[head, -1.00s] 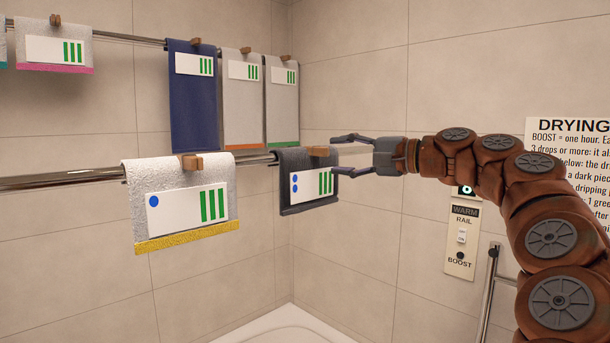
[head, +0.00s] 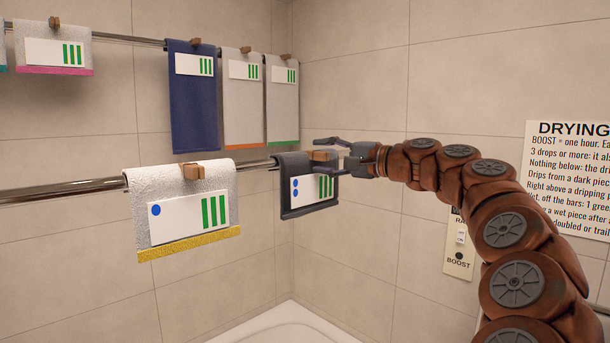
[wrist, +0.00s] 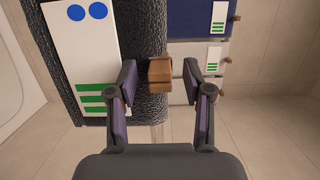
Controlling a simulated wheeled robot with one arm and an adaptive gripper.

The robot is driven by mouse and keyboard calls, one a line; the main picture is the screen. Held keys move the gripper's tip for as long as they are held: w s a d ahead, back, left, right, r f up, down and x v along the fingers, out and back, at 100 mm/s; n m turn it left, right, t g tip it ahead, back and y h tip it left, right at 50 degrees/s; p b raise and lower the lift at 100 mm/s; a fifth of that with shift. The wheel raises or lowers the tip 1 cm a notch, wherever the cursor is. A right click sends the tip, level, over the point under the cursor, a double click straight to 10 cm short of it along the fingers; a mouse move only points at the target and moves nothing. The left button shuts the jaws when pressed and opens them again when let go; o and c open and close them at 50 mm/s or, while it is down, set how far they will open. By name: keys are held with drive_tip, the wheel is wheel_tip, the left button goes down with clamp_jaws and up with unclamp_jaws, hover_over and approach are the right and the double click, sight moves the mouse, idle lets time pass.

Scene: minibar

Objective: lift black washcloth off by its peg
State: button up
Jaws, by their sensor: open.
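The black washcloth (head: 293,203) hangs on the lower rail at its right end, with a white card bearing two blue dots and green bars. It also shows in the wrist view (wrist: 145,30). Its wooden peg (head: 322,155) sits on top of the cloth at the rail. In the wrist view the peg (wrist: 160,72) lies between my two fingertips, with a gap on each side. My gripper (head: 330,157) is open around the peg, coming from the right. Part of the cloth's right edge is hidden behind a finger.
A white towel with a yellow hem (head: 187,236) hangs to the left on the lower rail (head: 60,189). A navy towel (head: 193,120) and grey towels (head: 241,125) hang on the upper rail. A drying notice (head: 570,180) and a BOOST panel (head: 458,250) are on the right wall.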

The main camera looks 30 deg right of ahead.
clamp_jaws()
idle(0.4)
